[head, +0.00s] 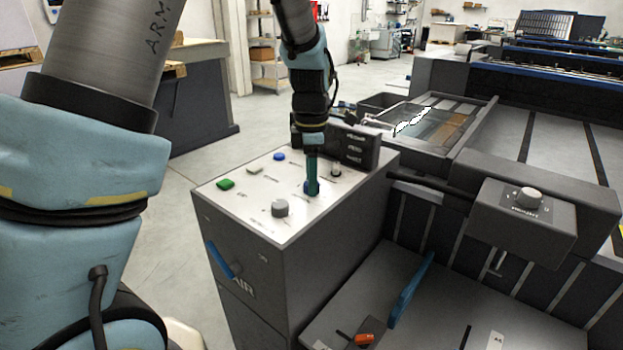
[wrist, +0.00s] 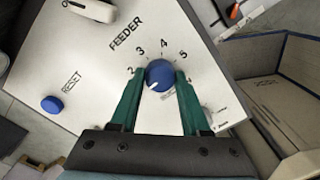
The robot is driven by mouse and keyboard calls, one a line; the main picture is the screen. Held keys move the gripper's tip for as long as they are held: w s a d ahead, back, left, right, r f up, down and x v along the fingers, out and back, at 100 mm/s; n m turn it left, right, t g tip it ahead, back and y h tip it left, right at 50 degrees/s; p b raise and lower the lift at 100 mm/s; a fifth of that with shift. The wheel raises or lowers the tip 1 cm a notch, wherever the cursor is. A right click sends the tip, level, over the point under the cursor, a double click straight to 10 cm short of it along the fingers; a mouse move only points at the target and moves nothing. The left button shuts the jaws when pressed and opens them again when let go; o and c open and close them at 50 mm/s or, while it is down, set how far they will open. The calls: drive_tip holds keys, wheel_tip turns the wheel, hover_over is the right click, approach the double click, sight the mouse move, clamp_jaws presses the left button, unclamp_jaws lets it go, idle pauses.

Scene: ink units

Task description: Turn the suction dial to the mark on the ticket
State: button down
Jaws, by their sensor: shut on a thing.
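The blue round dial (wrist: 160,75) sits on the white panel top in the wrist view, with numbers 2 to 5 printed around its far side. Its small white mark points toward the lower left of that picture, away from the numbers. Lettering below it is partly hidden and unreadable. My gripper (head: 311,190), with green fingers, comes straight down on the dial and is shut on it, one finger on each side. A dark board (head: 362,147) with rows of white lettering stands behind the panel in the head view; I cannot tell whether it is the ticket.
A grey knob (head: 280,208), a green button (head: 226,184) and a blue reset button (wrist: 52,104) share the panel. The wrist view shows FEEDER lettering. A blue lever (head: 223,260) is on the cabinet's front. Another knob (head: 529,197) is on a box at right.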

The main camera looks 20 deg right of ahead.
drive_tip(key=shift+m, duration=0.3)
drive_tip(key=m+p, duration=0.1)
drive_tip(key=m, duration=0.2)
drive_tip(key=shift+r+m, duration=0.1)
drive_tip(key=shift+m, duration=0.2)
drive_tip(key=m+p, duration=0.1)
drive_tip(key=m, duration=0.3)
drive_tip(key=shift+m, duration=0.3)
drive_tip(key=m, duration=0.4)
drive_tip(key=shift+p, duration=0.3)
drive_tip(key=m, duration=0.4)
drive_tip(key=shift+m, duration=0.6)
drive_tip(key=shift+c, duration=1.9)
unclamp_jaws()
